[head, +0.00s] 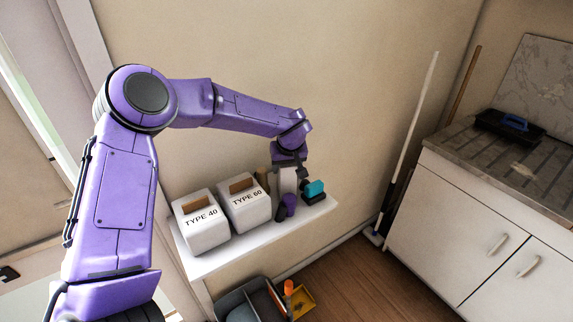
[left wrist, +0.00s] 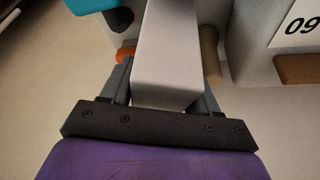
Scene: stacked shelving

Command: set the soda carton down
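The soda carton is the plain pale grey box (head: 288,181) under my left gripper (head: 289,172), at the shelf's right part in the head view. In the left wrist view the carton (left wrist: 172,50) runs between the fingers of my left gripper (left wrist: 166,82), which close on its two sides. The carton looks upright. Its foot is partly hidden, so I cannot tell whether it touches the white shelf (head: 252,241). My right gripper is not in view.
White canisters marked TYPE 40 (head: 203,228) and TYPE 60 (head: 246,210) stand left of the carton. A purple object (head: 289,203) and a teal-topped object (head: 313,190) are close by it. A grey bin (head: 236,301) is below. A mop (head: 408,148) leans at right.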

